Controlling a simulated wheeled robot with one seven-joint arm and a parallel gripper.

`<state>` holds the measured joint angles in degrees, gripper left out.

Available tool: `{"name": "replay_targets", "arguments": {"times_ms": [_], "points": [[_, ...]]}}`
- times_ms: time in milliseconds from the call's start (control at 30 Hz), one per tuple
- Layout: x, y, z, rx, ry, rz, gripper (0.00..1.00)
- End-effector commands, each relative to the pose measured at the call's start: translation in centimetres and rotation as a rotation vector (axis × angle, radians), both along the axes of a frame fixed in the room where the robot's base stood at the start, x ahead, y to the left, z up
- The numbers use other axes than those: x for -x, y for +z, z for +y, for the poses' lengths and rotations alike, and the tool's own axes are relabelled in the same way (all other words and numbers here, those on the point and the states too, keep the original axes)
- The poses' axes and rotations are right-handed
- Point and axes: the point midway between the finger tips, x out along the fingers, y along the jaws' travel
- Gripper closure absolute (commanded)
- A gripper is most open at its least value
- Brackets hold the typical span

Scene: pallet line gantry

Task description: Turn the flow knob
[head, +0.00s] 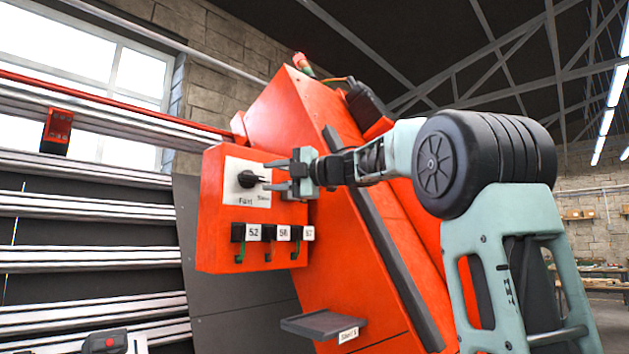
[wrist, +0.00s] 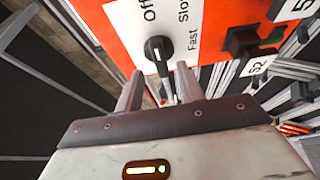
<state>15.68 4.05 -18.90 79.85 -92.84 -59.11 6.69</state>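The flow knob (head: 247,179) is a black rotary knob on a white label plate (head: 236,196) on the front of the orange box. In the wrist view the knob (wrist: 158,50) sits by the words Off, Slow and Fast, with its narrow end towards the bottom of the picture. My gripper (head: 268,176) reaches in from the right at the height of the knob. In the wrist view its two fingers (wrist: 162,88) are apart, one on each side below the knob, with nothing between them. I cannot tell whether a fingertip touches the knob.
Below the knob on the orange box (head: 212,235) are several black switches (head: 238,232) with green parts, labelled with numbers including 52 and 56. A small dark shelf (head: 318,323) juts out lower down. Metal rails (head: 90,199) run along the left.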

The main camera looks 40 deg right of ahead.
Motion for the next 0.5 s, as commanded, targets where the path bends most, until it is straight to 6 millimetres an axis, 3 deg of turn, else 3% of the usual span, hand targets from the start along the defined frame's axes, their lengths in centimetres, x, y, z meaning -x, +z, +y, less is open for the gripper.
{"name": "replay_targets", "arguments": {"times_ms": [300,500], "points": [[7.0,-0.4,-3.3,0.001,-0.004,0.000,0.62],[10.1,-0.3,-4.7,0.002,-0.002,0.001,0.62]]}}
